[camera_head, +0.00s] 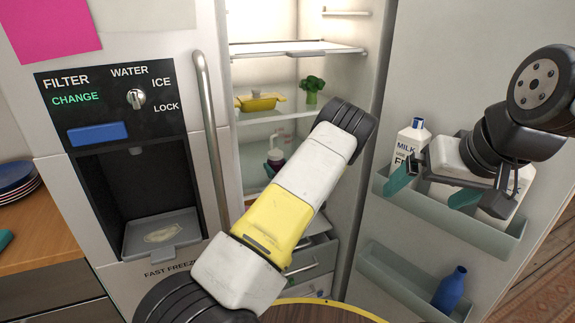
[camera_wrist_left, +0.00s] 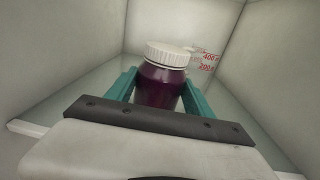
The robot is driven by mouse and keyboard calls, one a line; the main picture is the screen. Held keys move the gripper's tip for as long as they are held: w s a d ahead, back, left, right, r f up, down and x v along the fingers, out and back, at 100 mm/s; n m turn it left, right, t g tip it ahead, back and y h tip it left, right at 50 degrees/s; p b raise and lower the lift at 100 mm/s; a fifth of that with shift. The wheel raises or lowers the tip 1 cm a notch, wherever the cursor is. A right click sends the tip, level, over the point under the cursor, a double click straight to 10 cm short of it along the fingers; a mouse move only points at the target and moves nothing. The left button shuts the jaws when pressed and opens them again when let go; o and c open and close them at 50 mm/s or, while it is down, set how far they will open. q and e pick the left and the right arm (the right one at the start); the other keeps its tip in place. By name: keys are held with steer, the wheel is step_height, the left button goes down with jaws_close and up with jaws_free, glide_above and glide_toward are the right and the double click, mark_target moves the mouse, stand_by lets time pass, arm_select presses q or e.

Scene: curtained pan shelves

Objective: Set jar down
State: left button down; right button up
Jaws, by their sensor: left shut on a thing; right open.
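My left gripper (camera_wrist_left: 160,93) is shut on a dark purple jar (camera_wrist_left: 158,88) with a white ribbed lid. The left wrist view shows the jar upright between the teal fingers, inside a pale-walled compartment over a glass shelf. Whether its base touches the shelf is hidden. In the head view my left arm reaches to the fridge and its gripper is mostly hidden. A small dark thing with a pale top (camera_head: 275,158) shows beside the arm; I cannot tell whether it is this jar. My right gripper (camera_head: 430,188) is open in front of the fridge door's upper bin.
A clear container with red markings (camera_wrist_left: 206,60) stands behind the jar. A yellow dish (camera_head: 257,102) and green broccoli (camera_head: 312,90) sit on a higher shelf.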

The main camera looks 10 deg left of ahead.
arm_select(q)
steer(key=shift+f, duration=0.6)
steer(key=shift+c, duration=2)
jaws_free()
steer(key=v, duration=1.2)
